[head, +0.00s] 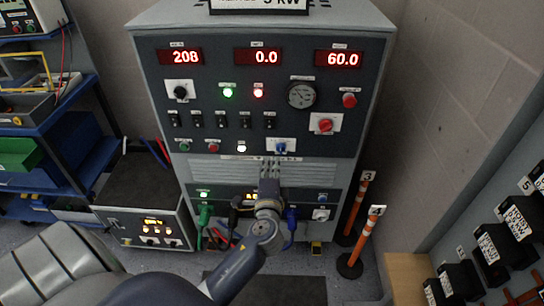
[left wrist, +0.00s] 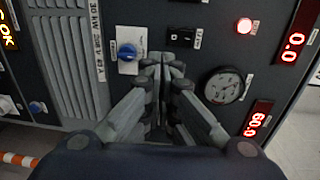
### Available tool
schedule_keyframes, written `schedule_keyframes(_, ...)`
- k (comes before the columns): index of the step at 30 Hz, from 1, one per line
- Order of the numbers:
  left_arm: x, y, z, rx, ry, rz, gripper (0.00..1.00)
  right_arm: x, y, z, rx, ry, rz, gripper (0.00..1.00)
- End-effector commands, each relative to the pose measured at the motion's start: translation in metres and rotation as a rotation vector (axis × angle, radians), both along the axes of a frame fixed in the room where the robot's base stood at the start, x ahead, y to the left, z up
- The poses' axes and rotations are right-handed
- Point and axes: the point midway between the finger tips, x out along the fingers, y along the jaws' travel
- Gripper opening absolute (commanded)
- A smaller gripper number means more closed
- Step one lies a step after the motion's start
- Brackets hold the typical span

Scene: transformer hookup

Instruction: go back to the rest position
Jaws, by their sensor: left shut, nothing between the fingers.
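My left gripper (head: 269,178) is in front of the lower middle of the grey power cabinet (head: 364,103), with its fingers up. In the left wrist view its fingers (left wrist: 166,66) are together, with nothing between them. The fingertips are close to a blue knob (head: 281,147) on a white plate; in the left wrist view this knob (left wrist: 127,52) is just left of them. I cannot tell whether they touch the panel. My right gripper is in neither view.
A smaller grey unit (head: 145,222) stands left of the cabinet, beside blue shelving (head: 50,120). Green (head: 204,217) and blue (head: 291,222) plugs with cables are at the cabinet's lower panel. Orange posts (head: 361,239) stand to the right. A rack of black blocks (head: 490,252) is at far right.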

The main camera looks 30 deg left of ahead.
Motion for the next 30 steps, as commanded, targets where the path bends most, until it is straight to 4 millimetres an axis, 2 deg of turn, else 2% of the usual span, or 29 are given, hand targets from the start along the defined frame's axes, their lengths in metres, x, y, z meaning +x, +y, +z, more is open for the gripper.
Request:
schedule_keyframes(3,-0.007,-0.004,-0.001,0.000,0.000,0.000,0.00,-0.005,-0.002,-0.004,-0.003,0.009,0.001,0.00)
schedule_keyframes(11,-0.009,-0.006,0.000,0.001,0.000,0.000,0.00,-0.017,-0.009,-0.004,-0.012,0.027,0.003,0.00)
schedule_keyframes(23,-0.009,-0.006,-0.006,-0.006,0.008,-0.003,0.00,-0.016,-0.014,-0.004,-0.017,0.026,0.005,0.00)
schedule_keyframes(26,-0.009,-0.011,-0.033,-0.046,0.050,-0.020,0.00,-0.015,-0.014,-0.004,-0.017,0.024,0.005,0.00)
schedule_keyframes(29,-0.014,-0.021,-0.089,-0.132,0.133,-0.049,0.00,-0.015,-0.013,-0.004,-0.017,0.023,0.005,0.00)
schedule_keyframes(30,-0.019,-0.027,-0.116,-0.178,0.174,-0.061,0.00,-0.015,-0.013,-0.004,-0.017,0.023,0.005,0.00)
